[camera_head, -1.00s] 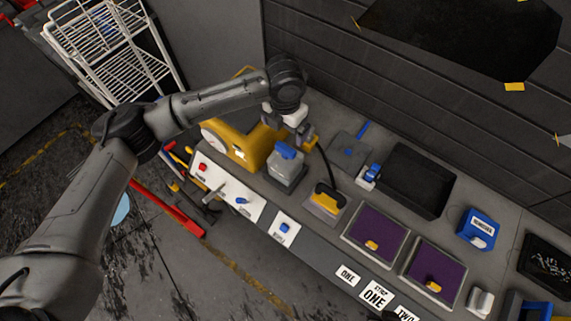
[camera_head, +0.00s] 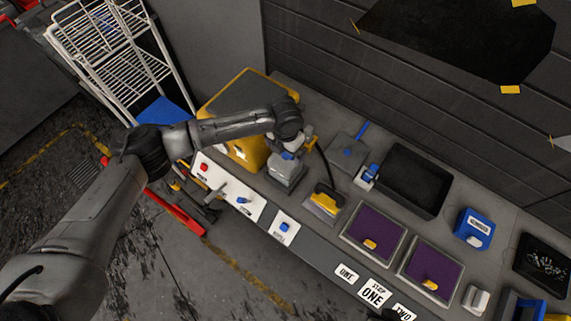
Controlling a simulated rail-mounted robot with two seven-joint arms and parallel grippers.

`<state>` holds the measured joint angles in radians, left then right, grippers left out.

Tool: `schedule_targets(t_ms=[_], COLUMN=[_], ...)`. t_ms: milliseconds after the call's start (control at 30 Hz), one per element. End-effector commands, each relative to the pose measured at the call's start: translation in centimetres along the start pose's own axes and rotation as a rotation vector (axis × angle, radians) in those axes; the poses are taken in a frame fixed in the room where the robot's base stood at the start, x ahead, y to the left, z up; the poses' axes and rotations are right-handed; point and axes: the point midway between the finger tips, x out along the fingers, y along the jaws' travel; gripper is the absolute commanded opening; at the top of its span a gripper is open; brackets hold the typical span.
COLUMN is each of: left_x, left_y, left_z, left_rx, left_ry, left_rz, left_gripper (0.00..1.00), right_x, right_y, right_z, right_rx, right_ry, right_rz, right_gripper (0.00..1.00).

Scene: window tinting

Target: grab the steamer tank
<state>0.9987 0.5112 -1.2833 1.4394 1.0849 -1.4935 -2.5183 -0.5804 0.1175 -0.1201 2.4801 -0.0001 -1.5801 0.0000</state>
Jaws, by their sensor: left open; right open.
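The steamer tank (camera_head: 284,174) is a grey, see-through container with a blue cap, standing on the bench in front of the yellow steamer machine (camera_head: 238,97). My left gripper (camera_head: 298,150) is open, low over the tank's top by the blue cap. The wrist and fingers partly hide the cap, and I cannot tell whether the fingers touch it.
A yellow steamer head (camera_head: 325,199) with a black hose lies right of the tank. Purple pads (camera_head: 374,230), a black tray (camera_head: 413,180) and a blue box (camera_head: 474,229) stand further right. A switch panel (camera_head: 229,186) runs along the front edge.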

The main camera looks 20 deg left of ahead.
Motion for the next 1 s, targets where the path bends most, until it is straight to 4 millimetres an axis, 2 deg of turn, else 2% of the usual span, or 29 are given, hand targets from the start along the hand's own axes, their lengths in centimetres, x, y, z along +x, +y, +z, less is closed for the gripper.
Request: schedule_targets(t_ms=[300, 1000], left_x=[0.34, 0.28], left_y=[0.01, 0.01], left_z=[0.01, 0.02], left_rx=[0.000, 0.000], left_ry=[-0.001, -0.001], left_rz=[0.001, 0.001], left_gripper=[0.99, 0.32], right_x=[-0.03, -0.03], right_y=[-0.08, 0.23], right_z=[-0.03, 0.02], right_rx=[0.003, -0.007], right_ry=[0.000, -0.001], right_rz=[-0.002, 0.006], right_gripper=[0.43, 0.43])
